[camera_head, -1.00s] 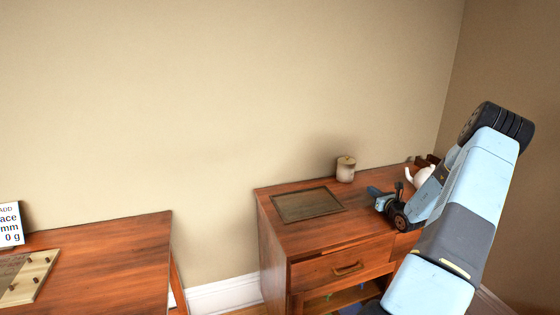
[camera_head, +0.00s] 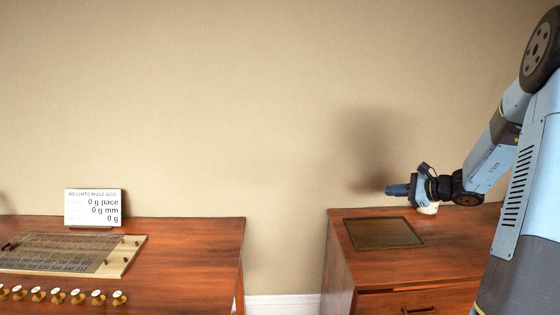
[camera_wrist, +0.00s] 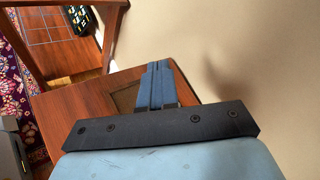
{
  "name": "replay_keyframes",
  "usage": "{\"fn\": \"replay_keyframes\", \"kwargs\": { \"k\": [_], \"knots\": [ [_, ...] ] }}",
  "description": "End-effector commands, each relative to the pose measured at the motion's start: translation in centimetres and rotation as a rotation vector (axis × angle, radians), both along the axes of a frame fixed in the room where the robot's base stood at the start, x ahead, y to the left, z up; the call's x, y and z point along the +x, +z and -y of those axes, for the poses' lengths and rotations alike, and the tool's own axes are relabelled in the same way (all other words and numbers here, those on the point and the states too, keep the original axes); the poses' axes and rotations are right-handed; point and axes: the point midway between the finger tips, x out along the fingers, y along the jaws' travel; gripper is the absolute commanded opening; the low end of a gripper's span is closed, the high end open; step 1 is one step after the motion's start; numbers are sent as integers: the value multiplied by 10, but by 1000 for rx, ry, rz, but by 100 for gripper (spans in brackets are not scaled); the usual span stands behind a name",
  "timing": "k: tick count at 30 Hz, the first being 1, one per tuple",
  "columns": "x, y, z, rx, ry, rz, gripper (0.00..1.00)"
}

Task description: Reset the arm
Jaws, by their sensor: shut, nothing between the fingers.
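My gripper (camera_head: 398,190) is shut and empty. In the head view it points left, held up in front of the wall, above the back of the right wooden cabinet (camera_head: 455,250). Its blue fingers also show side by side in the wrist view (camera_wrist: 158,82). A pale jar (camera_head: 429,208) stands on the cabinet just below and behind my gripper, mostly hidden by it. My arm comes in from the right edge of the head view.
A dark flat panel (camera_head: 383,232) lies on the cabinet top. The left desk (camera_head: 190,265) holds a sign (camera_head: 93,207), a wooden board (camera_head: 125,256) and several white-topped knobs (camera_head: 78,296). A gap separates desk and cabinet. The wrist view shows a patterned rug (camera_wrist: 20,85).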

Motion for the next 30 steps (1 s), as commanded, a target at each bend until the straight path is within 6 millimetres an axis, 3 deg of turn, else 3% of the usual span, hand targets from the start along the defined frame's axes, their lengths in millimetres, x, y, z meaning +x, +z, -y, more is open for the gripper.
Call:
{"fn": "replay_keyframes", "kwargs": {
  "k": [1, 6, 15, 21, 30],
  "knots": [
    [-9, 11, -17, -54, 52, 7, 0],
    [-43, 34, -63, -224, 213, 22, 0],
    [-114, 66, -121, -527, 474, 68, 0],
    [-163, 85, -144, -730, 623, 113, 0],
    [-235, 106, -158, -1035, 816, 197, 0]
  ]
}}
